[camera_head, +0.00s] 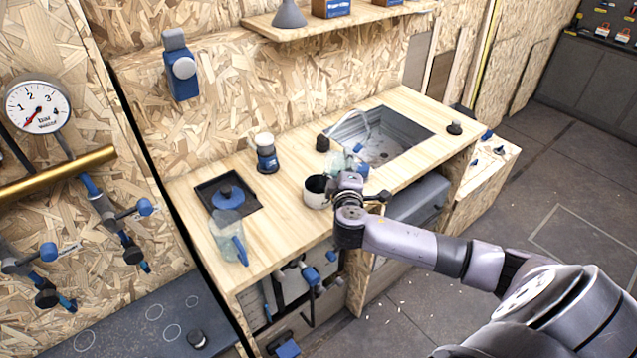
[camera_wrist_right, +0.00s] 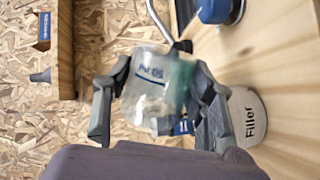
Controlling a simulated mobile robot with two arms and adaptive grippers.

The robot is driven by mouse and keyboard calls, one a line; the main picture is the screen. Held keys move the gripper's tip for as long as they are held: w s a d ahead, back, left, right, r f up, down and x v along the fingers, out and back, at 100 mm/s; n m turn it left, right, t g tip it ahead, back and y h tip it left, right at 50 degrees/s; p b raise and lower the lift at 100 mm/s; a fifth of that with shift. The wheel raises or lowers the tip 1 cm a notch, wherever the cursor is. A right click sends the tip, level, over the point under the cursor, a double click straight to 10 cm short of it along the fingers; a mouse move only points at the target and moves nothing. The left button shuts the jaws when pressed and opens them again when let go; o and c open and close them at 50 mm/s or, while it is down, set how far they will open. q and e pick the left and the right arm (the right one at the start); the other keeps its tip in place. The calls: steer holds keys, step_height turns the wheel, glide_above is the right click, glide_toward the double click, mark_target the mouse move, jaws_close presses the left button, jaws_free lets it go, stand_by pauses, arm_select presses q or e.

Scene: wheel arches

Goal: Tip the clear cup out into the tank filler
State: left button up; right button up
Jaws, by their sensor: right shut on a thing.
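The clear cup (camera_wrist_right: 152,92) is between the fingers of my right gripper (camera_wrist_right: 158,98) in the wrist view. It has blue print on its side and a greenish tint toward the counter side. In the head view the clear cup (camera_head: 337,161) shows small beyond the right gripper (camera_head: 345,178), above the counter. The tank filler (camera_head: 314,192) is a white round opening with a dark inside, just left of the gripper. Its label "Filler" reads in the wrist view (camera_wrist_right: 249,118). I cannot tell the cup's exact tilt. My left gripper is out of view.
The wooden counter (camera_head: 285,217) holds a sink (camera_head: 385,148) with a hose behind the gripper. A clear pitcher (camera_head: 229,236), a black tray (camera_head: 240,182) and a blue-and-white container (camera_head: 266,155) stand to the left. A shelf (camera_head: 330,25) hangs above.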

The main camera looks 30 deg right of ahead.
steer(key=shift+w+a+r+n+p, duration=0.2)
steer(key=shift+a+r+n+p, duration=0.1)
steer(key=shift+a+n+p, duration=0.2)
stand_by(0.3)
steer(key=shift+r, duration=0.1)
steer(key=shift+n+h, duration=0.3)
steer(key=shift+n, duration=0.1)
steer(key=shift+r+p, duration=0.15)
steer(key=shift+p, duration=0.2)
steer(key=shift+n, duration=0.3)
